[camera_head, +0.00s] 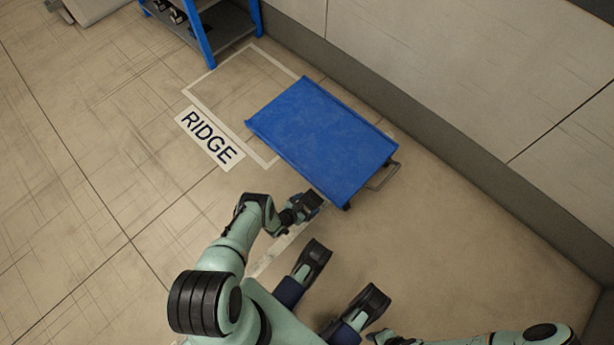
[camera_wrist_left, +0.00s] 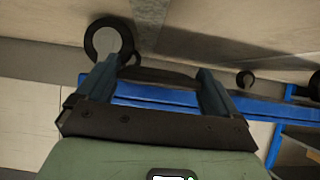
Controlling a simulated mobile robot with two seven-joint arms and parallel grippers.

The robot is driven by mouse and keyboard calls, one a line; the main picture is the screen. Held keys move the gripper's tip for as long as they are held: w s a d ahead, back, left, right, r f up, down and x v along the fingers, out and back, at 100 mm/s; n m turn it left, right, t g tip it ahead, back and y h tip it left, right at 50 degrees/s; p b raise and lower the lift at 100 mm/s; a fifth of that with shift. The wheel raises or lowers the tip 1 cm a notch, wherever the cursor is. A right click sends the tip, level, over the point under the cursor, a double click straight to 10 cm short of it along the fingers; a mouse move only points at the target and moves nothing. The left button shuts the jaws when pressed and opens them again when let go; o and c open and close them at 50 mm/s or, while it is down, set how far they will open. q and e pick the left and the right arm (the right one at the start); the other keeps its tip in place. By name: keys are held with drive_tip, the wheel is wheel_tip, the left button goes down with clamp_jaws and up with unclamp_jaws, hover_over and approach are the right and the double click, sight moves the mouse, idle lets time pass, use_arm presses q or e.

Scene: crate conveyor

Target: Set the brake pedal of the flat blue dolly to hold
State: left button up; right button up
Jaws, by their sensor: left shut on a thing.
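The flat blue dolly (camera_head: 325,135) stands on the floor by the wall in the head view. My left gripper (camera_head: 314,199) is low at its near edge, left of the near corner caster. In the left wrist view the two fingers of my left gripper (camera_wrist_left: 156,88) are shut on a dark bar, which looks like the brake pedal (camera_wrist_left: 158,75), below the blue deck edge. The pedal is hidden in the head view, and its setting cannot be read. My right gripper (camera_head: 382,337) shows only partly at the bottom edge; its jaws are unclear.
The dolly's grey handle (camera_head: 383,176) sticks out at its right end. A white floor outline (camera_head: 215,95) with a RIDGE label (camera_head: 209,138) lies to the left. A blue shelf rack (camera_head: 207,35) stands beyond. The wall (camera_head: 470,85) runs close behind. Floor at right is clear.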

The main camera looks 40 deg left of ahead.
use_arm(q)
drive_tip(key=shift+f+t, duration=0.55)
drive_tip(key=shift+t, duration=0.35)
drive_tip(key=o, duration=1.1)
drive_tip(key=shift+o, duration=0.2)
drive_tip(key=shift+s, duration=0.1)
drive_tip(key=p+v, duration=0.6)
drive_tip(key=v, duration=0.7)
drive_tip(key=shift+s, duration=0.15)
use_arm(e)
drive_tip(key=w+a+r+t, duration=0.1)
drive_tip(key=w+r+t, duration=0.3)
drive_tip(key=w+r, duration=0.5)
drive_tip(key=shift+w+a+n+t, duration=0.3)
drive_tip(key=shift+w+a+n, duration=0.1)
drive_tip(key=shift+w, duration=1.4)
use_arm(q)
drive_tip(key=shift+r, duration=0.1)
